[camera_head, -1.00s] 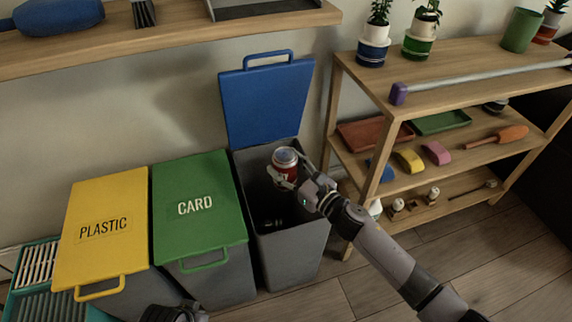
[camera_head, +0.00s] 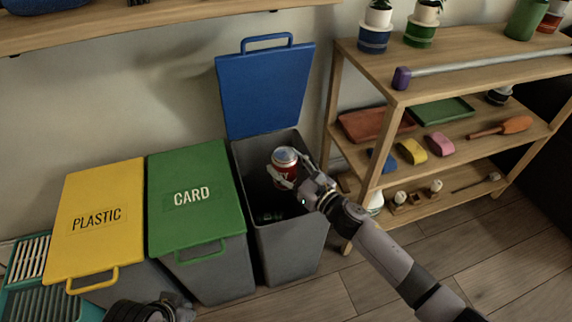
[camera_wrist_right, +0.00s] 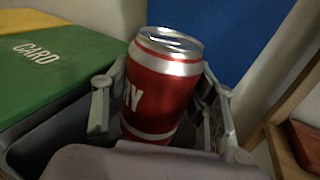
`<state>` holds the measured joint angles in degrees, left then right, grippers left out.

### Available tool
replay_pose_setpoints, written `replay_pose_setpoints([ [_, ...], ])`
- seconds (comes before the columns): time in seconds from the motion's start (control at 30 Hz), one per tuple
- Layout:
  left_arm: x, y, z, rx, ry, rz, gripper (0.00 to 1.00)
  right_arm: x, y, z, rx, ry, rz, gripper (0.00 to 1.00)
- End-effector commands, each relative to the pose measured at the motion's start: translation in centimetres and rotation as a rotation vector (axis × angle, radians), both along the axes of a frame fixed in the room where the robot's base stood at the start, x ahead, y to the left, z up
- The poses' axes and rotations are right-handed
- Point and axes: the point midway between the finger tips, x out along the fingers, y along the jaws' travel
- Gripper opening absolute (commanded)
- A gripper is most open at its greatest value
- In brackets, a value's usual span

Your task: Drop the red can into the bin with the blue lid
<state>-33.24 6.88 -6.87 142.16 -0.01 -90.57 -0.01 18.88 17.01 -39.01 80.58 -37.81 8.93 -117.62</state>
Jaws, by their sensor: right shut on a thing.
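The red can (camera_head: 284,160) has a silver top and stands nearly upright in my right gripper (camera_head: 290,178), which is shut on it. The can is over the open mouth of the grey bin (camera_head: 288,250), whose blue lid (camera_head: 265,88) is raised against the wall. In the right wrist view the can (camera_wrist_right: 162,90) sits between the two fingers (camera_wrist_right: 160,105), with the blue lid (camera_wrist_right: 235,35) behind it. Some dark items show dimly inside the bin. Part of my left gripper (camera_head: 165,308) shows at the bottom edge; its fingers are unclear.
The closed green CARD bin (camera_head: 193,197) and yellow PLASTIC bin (camera_head: 97,215) stand to the left. A wooden shelf unit (camera_head: 455,75) with plants and tools stands close on the right. A wall shelf (camera_head: 170,22) hangs above. Floor is clear in front at right.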

Motion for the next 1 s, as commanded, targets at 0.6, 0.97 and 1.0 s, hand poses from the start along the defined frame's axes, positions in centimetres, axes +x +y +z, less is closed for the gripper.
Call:
replay_pose_setpoints([
  [0.6,0.0,0.0,0.0,0.000,0.000,0.000,0.00,0.0,0.0,0.0,0.000,0.000,0.000,0.76],
  [0.97,0.0,0.0,0.0,0.000,0.001,0.000,0.00,-2.4,-2.1,-0.2,-0.002,0.004,-0.001,0.76],
  [1.0,0.0,0.0,0.0,0.000,0.001,0.000,0.00,-3.0,-2.7,-0.2,-0.003,0.003,-0.001,0.76],
])
